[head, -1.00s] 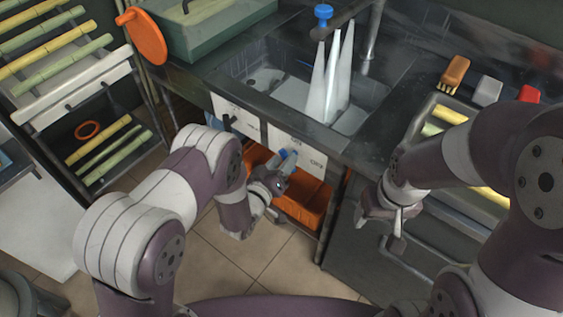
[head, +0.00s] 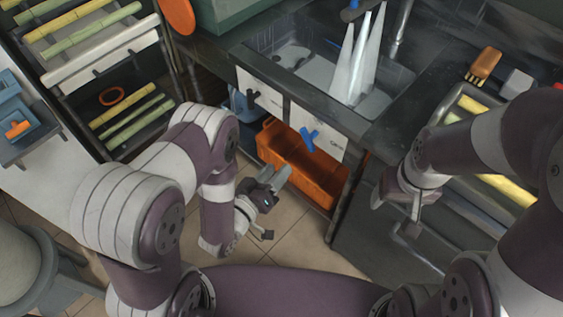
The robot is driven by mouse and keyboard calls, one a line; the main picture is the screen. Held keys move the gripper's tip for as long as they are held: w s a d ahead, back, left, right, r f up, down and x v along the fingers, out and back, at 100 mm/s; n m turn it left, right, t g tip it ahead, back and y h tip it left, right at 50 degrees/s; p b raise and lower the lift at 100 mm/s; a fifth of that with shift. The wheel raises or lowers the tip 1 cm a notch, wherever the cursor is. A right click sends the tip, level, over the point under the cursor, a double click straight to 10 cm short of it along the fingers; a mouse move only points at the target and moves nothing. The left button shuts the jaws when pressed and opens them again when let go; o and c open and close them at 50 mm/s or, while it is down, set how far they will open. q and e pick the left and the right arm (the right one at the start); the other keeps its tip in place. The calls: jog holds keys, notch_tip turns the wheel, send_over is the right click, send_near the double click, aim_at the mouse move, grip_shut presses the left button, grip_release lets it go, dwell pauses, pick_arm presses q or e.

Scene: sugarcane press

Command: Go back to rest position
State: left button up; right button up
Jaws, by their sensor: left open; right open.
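My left gripper (head: 275,178) is open and empty. It hangs in front of the orange crate, below and to the left of the blue valve handle (head: 309,138) on the white panel under the sink, with a clear gap to it. My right gripper (head: 396,212) is open and empty. It hangs in front of the dark cabinet below the counter at the right and points downward. Both arms are bent, with the elbows near my body.
The orange crate (head: 318,178) stands under the sink (head: 290,70). A dark knob (head: 252,97) sits on the left panel. A rack with cane sticks (head: 125,118) is at the left. A tray with yellow sticks (head: 507,188) lies at the right. Tiled floor is free between.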

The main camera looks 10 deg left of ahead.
dwell(0.4)
pick_arm(q)
jog(key=s+a+f+m+g+y, duration=0.1)
jog(key=s+a+f+g+y, duration=0.1)
jog(key=f+g, duration=0.25)
jog(key=s+a+f+m+g+y, duration=0.2)
jog(key=f+g, duration=0.2)
jog(key=f, duration=0.2)
jog(key=s+a+r+g+y, duration=0.3)
jog(key=s+a+r+g, duration=0.25)
jog(key=r, duration=0.25)
notch_tip(320, 180, up, 28)
jog(key=a+n+p, duration=0.1)
jog(key=p, duration=1.4)
jog(key=shift+w+a+y+p, duration=0.3)
jog(key=shift+a+p, duration=0.05)
jog(key=shift+a, duration=0.05)
